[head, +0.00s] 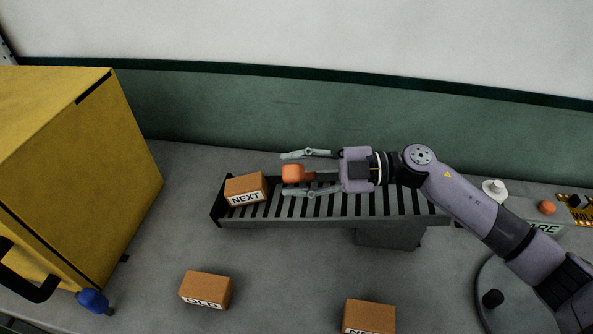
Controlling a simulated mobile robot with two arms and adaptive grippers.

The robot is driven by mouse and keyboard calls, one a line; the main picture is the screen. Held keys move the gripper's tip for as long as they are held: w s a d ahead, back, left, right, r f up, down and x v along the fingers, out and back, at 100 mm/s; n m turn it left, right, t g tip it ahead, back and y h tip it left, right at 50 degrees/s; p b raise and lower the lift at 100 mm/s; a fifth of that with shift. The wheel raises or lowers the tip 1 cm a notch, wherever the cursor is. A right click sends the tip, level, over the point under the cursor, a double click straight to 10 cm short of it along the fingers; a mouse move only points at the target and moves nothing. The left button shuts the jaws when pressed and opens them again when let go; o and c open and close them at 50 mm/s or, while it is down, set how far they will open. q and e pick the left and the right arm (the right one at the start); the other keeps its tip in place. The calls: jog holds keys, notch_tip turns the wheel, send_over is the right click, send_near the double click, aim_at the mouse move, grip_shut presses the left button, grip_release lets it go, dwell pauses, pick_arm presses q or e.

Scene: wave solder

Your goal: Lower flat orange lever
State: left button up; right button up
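An orange block-like knob (292,173) with a short brownish-orange bar running right from it shows above the slatted conveyor; it looks like the orange lever. My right gripper (287,174) comes in from the right and is open. One finger lies on the far side of the orange knob and the other on its near side, with gaps on both sides. The gripper's palm hides the right end of the bar. I cannot tell the height of the fingers relative to the knob. My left gripper is out of view.
A brown box labelled NEXT (246,190) sits on the left end of the conveyor (400,220). Brown boxes (206,290) (369,316) lie in front. A yellow cabinet (80,170) with a blue knob (93,301) stands left. A white knob (494,188) and small orange knob (547,207) are right.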

jog(key=shift+o, duration=0.6)
jog(key=shift+d, duration=0.1)
jog(key=d, duration=1.1)
jog(key=shift+d+r, duration=0.4)
jog(key=shift+r, duration=0.05)
jog(key=shift+s, duration=0.1)
jog(key=shift+c, duration=0.4)
